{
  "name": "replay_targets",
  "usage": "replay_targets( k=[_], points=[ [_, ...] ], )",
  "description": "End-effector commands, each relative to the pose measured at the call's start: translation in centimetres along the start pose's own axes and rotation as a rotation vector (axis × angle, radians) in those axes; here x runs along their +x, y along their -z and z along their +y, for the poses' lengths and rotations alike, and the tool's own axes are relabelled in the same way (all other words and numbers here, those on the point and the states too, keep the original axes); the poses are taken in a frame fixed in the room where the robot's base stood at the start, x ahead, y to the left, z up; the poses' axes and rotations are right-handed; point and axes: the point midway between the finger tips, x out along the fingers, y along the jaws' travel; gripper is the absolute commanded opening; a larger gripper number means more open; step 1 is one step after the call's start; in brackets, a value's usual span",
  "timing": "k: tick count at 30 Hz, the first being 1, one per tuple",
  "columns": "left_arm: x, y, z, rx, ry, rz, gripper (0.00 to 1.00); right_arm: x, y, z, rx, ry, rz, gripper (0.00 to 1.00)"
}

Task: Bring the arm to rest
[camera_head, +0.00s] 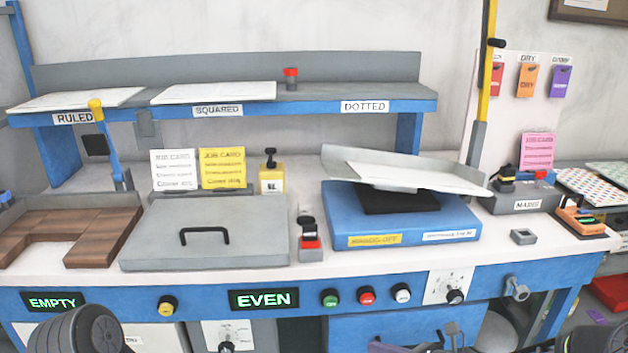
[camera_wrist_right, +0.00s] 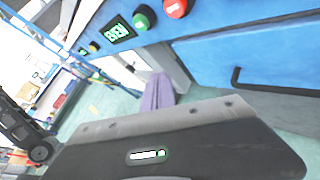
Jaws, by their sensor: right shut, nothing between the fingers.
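My right gripper (camera_head: 452,338) shows small at the bottom edge of the head view, right of centre. It is shut and empty, below the front edge of the workbench (camera_head: 400,280) and apart from everything on it. In the right wrist view a dark grey body with a small lit display fills the bottom, in front of the bench's blue front panel. A dark rounded link of my left arm (camera_head: 75,332) shows at the bottom left of the head view; the left gripper itself is not visible.
Buttons (camera_head: 366,297) and a dial (camera_head: 455,296) line the front. A shelf (camera_head: 330,97) runs behind.

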Motion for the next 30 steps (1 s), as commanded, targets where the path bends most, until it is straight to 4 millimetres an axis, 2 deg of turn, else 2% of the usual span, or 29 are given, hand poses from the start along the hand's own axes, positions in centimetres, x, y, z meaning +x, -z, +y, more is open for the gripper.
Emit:
replay_targets(
  k=[5, 6, 8, 9, 12, 14, 16, 17, 18, 21, 23, 30],
  points=[
    [-0.3, 0.0, 0.1, -0.001, 0.0, 0.0, 0.36, -1.1, 10.8, 1.1, -0.368, -0.043, 0.369, 0.0],
    [-0.6, 0.0, 0.2, -0.002, 0.0, 0.0, 0.36, -1.9, 13.7, 1.8, -0.493, -0.084, 0.474, 0.0],
    [-1.4, 0.0, 0.6, -0.002, 0.0, 0.0, 0.36, -3.3, 18.1, 3.0, -0.73, -0.181, 0.64, 0.0],
    [-1.9, 0.0, 0.8, -0.002, 0.0, 0.0, 0.36, -4.4, 20.5, 3.7, -0.909, -0.258, 0.736, 0.0],
    [-3.5, 0.0, 1.4, -0.003, -0.001, 0.0, 0.36, -6.3, 24.1, 5.3, -1.374, -0.474, 0.881, 0.0],
    [-4.5, 0.0, 1.8, -0.003, -0.001, 0.0, 0.36, -6.5, 24.9, 6.8, -1.644, -0.601, 0.895, 0.0],
    [-5.7, 0.0, 2.3, -0.003, -0.001, -0.001, 0.36, -6.1, 25.2, 9.2, -1.92, -0.731, 0.849, 0.0],
    [-6.2, 0.0, 2.5, -0.003, -0.001, -0.001, 0.36, -5.9, 25.2, 10.6, -2.018, -0.779, 0.814, 0.0],
    [-6.9, 0.1, 2.8, -0.003, -0.001, -0.001, 0.36, -5.7, 25.3, 12.8, -2.116, -0.843, 0.756, 0.0],
    [-7.6, 0.1, 3.0, -0.003, -0.002, 0.0, 0.36, -5.8, 26.1, 16.2, -2.181, -0.947, 0.671, 0.0],
    [-8.2, 0.1, 3.2, -0.003, -0.001, -0.001, 0.36, -5.9, 26.2, 17.5, -2.186, -0.984, 0.653, 0.0],
    [-8.1, 0.0, 3.2, -0.003, -0.001, -0.001, 0.36, -5.5, 26.4, 17.8, -2.198, -0.997, 0.644, 0.0]
  ],
)
